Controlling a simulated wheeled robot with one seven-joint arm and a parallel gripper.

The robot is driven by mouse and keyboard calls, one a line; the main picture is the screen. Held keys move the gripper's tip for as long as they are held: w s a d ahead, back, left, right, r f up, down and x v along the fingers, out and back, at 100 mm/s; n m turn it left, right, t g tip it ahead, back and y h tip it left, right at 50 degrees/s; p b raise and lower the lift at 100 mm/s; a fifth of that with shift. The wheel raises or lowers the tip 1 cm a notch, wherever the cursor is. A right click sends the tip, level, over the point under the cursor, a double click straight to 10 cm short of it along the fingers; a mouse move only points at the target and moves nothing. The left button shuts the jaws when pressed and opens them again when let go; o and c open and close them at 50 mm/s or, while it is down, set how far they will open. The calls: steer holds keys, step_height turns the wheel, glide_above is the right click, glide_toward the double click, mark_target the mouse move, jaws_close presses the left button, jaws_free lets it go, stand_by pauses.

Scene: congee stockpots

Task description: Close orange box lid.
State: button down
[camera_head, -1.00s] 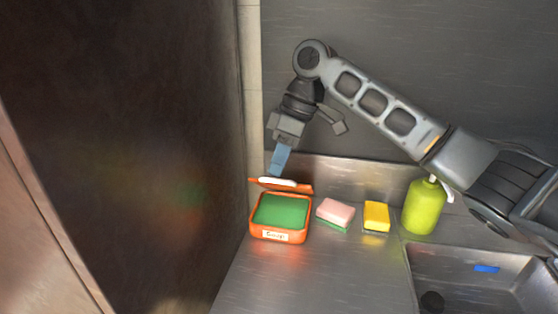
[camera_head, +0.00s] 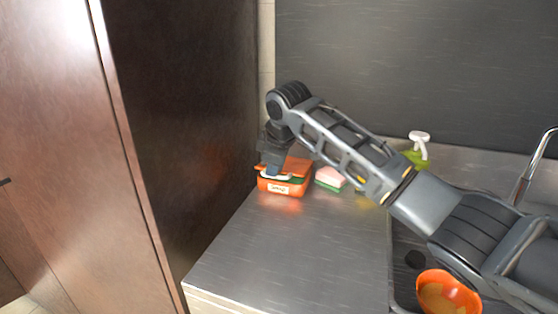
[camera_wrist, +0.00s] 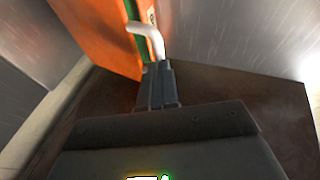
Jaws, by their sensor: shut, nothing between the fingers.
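The orange box (camera_head: 282,188) stands on the steel counter against the dark side panel, its labelled front facing out. Its orange lid (camera_head: 298,166) lies low over the box, with green showing between them. In the wrist view the lid (camera_wrist: 95,35) is a broad orange face beside a narrow green strip, with a white curved handle (camera_wrist: 150,38) at its edge. My gripper (camera_head: 271,171) is shut and empty, pointing down over the lid's front left part. In the wrist view my closed fingertips (camera_wrist: 158,66) are at the handle's end; I cannot tell if they touch.
A pink and green sponge (camera_head: 330,179) is just right of the box. An orange bowl (camera_head: 447,293) is at the sink. The counter in front of the box is clear.

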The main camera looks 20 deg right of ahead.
steer(key=shift+s+a+f, duration=0.15)
steer(key=shift+s+f, duration=0.05)
steer(key=shift+f, duration=0.65)
steer(key=shift+s+a+f, duration=0.1)
steer(key=shift+s+f, duration=0.05)
steer(key=shift+f, duration=0.65)
steer(key=shift+r, duration=0.1)
